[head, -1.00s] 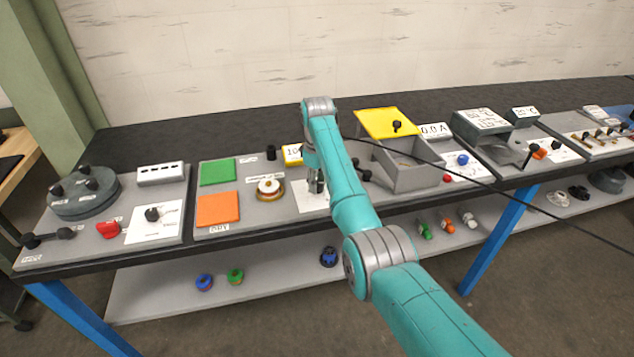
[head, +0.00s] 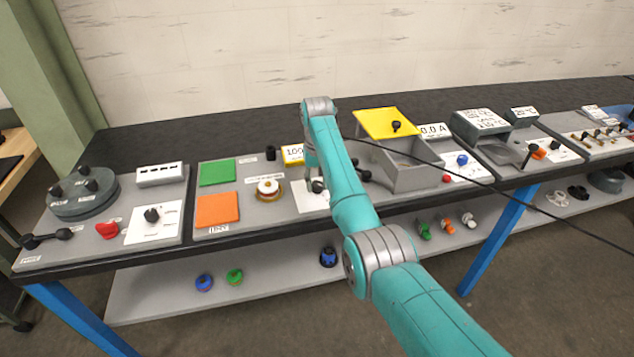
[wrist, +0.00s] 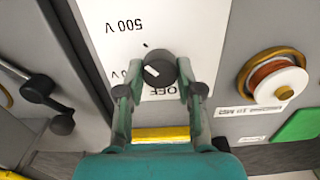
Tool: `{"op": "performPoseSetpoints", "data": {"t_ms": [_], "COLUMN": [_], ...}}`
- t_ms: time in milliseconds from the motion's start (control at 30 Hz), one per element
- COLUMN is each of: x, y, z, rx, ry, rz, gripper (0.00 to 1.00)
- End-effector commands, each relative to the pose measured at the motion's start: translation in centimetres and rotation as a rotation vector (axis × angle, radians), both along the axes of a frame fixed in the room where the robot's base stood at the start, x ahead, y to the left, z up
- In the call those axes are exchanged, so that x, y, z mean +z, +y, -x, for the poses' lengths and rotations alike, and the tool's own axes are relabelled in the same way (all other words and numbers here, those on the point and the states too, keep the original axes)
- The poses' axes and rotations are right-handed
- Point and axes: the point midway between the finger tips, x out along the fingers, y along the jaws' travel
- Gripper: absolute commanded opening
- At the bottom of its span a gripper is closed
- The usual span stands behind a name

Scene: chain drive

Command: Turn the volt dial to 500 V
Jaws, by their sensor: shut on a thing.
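The volt dial (wrist: 158,74) is a round black knob with a white pointer mark, on a white plate (wrist: 205,22). In the wrist view its mark lies on the left side of the knob. The upside-down label 500 V (wrist: 125,25) is above left, OFF is just below, and a partly hidden label ending in V is at the left. My gripper (wrist: 160,80) is shut on the dial, one finger at each side. In the head view my gripper (head: 315,184) is at the plate, and my arm hides part of it.
A yellow-framed display (head: 293,153) behind the plate reads 100, its right part hidden. A brass-and-white spool-like part (head: 269,188) and orange pad (head: 217,209) are to the left. A grey bin with a raised yellow lid (head: 386,122) stands to the right.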

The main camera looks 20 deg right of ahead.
Motion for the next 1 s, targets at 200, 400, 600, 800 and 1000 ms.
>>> {"op": "performPoseSetpoints", "data": {"t_ms": [200, 400, 600, 800, 1000], "x": [-0.04, -0.04, -0.04, -0.03, -0.01], "y": [-0.04, -0.04, -0.04, -0.03, -0.02], "z": [0.03, 0.03, 0.03, 0.02, 0.01], "rx": [-0.044, -0.054, -0.054, -0.053, -0.052], "ry": [0.001, 0.001, 0.001, 0.001, 0.000], "rz": [0.000, 0.000, 0.000, 0.000, 0.000], "gripper": [0.01, 0.01, 0.01, 0.61, 0.61]}}
